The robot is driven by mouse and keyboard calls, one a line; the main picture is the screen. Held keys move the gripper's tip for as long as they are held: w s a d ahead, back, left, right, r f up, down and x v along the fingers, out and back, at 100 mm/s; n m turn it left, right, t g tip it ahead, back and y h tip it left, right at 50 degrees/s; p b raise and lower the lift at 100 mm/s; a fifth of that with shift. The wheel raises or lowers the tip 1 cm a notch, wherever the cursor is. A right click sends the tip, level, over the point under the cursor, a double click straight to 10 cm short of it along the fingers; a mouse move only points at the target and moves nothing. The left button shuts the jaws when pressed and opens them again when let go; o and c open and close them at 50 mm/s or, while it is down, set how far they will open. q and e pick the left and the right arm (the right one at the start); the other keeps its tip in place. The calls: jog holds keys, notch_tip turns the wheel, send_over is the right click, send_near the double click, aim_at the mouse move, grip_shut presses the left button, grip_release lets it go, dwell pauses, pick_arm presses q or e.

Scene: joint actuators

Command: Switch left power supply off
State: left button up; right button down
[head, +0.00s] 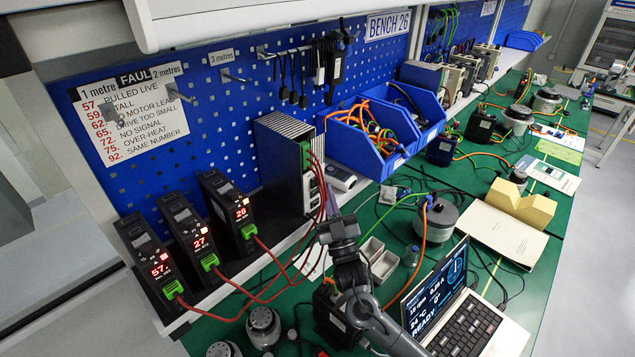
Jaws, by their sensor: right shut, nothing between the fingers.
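My right gripper (335,222) is shut and empty, just in front of and below the power supply's front, close to the red cables. I cannot tell whether it touches them. My left gripper is not in view.
Three black drive units (190,235) with lit red displays stand at the left on the shelf. Blue bins (365,150) with orange cables sit right of the power supply. A laptop (465,315), small trays (378,262) and a motor (437,218) crowd the green bench.

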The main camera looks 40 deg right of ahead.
jog(key=shift+w, duration=0.25)
dwell(0.7)
jog(key=shift+w, duration=0.2)
jog(key=shift+w, duration=0.25)
dwell(0.7)
jog(key=shift+s, duration=0.1)
jog(key=shift+s, duration=0.6)
jog(key=shift+s+d+p, duration=0.2)
jog(key=shift+s+p, duration=1.3)
jog(key=shift+s, duration=1)
